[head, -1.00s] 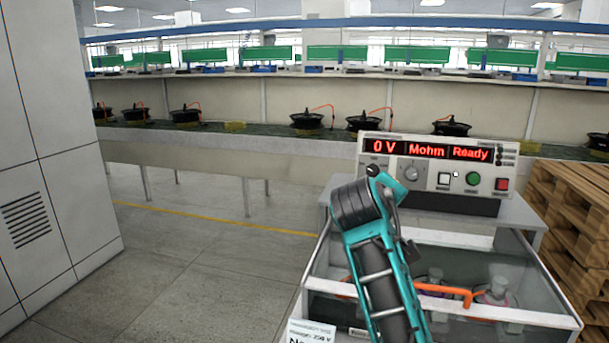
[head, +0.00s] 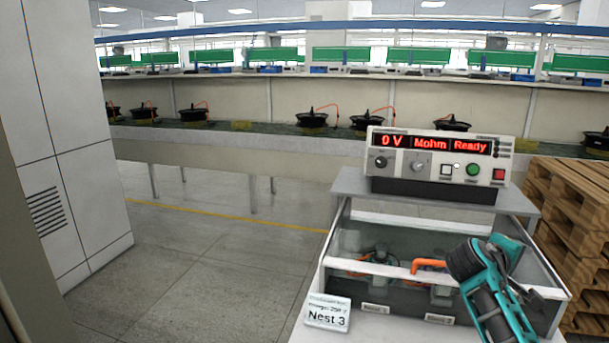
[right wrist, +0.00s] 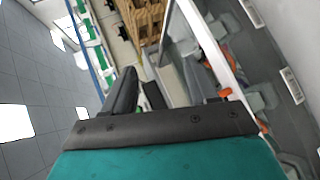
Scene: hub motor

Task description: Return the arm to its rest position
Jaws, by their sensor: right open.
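My right arm (head: 490,290), teal and black, shows at the lower right of the head view. It is folded and overlaps the right front part of the clear-walled box. Its gripper is hard to make out there. In the right wrist view, my right gripper (right wrist: 165,98) has two dark fingers spread apart with nothing between them. My left gripper is not in view.
The clear-walled box (head: 345,285) with an orange handle (head: 428,265) stands on a grey stand. A tester (head: 440,157) reading "0 V Mohm Ready" is behind it. Wooden pallets (head: 572,205) stand at right. The floor at left is clear.

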